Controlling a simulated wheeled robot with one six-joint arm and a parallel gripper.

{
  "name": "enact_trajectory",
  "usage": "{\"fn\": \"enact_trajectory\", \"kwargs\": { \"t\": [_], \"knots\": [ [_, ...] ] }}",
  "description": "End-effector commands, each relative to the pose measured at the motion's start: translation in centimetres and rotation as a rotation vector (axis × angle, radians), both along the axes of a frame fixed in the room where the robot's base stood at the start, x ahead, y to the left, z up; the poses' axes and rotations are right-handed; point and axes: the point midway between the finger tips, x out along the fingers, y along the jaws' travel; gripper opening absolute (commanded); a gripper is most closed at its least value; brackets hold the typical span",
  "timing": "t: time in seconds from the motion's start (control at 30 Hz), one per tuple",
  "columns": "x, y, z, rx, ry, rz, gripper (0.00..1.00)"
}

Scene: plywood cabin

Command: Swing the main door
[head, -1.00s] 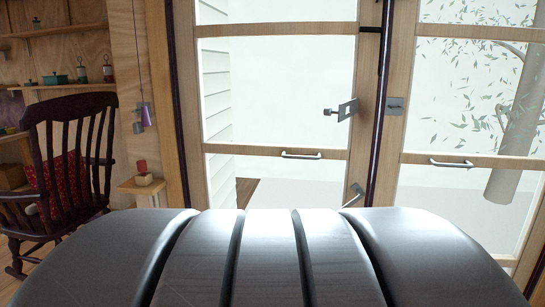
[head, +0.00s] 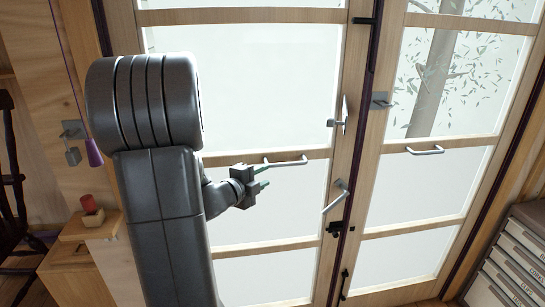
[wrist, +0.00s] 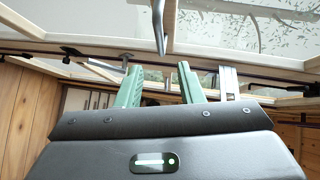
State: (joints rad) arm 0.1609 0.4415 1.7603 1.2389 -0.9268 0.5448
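The glazed wooden double door has a left leaf (head: 240,150) and a right leaf (head: 432,148). The left leaf carries a horizontal metal pull bar (head: 286,161), a slanted lever handle (head: 337,196) and a latch plate (head: 340,122) near its right edge. My gripper (head: 264,177) is in front of the left leaf, just below the left end of the pull bar. Its green fingers (wrist: 160,86) are apart with nothing between them in the wrist view. A metal bar (wrist: 158,27) shows beyond the fingertips there. I cannot tell whether the leaf is fully shut.
A small wooden ledge with a red-topped object (head: 89,205) is at the left, beside a hanging purple item (head: 93,152). A dark chair (head: 10,190) is at the far left edge. A grey drawer cabinet (head: 510,255) stands at the lower right.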

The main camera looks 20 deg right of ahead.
Motion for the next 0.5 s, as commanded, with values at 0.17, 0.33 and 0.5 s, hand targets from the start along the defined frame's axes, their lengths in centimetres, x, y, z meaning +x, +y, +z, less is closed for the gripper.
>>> {"fn": "enact_trajectory", "kwargs": {
  "t": [0.17,0.33,0.5],
  "knots": [
    [1.2,-2.1,-0.3,-0.001,0.002,-0.003,0.34],
    [3.0,-5.1,-0.8,-0.001,0.003,-0.001,0.34],
    [4.7,-7.9,-1.2,-0.002,0.003,0.001,0.34]
  ]
}}
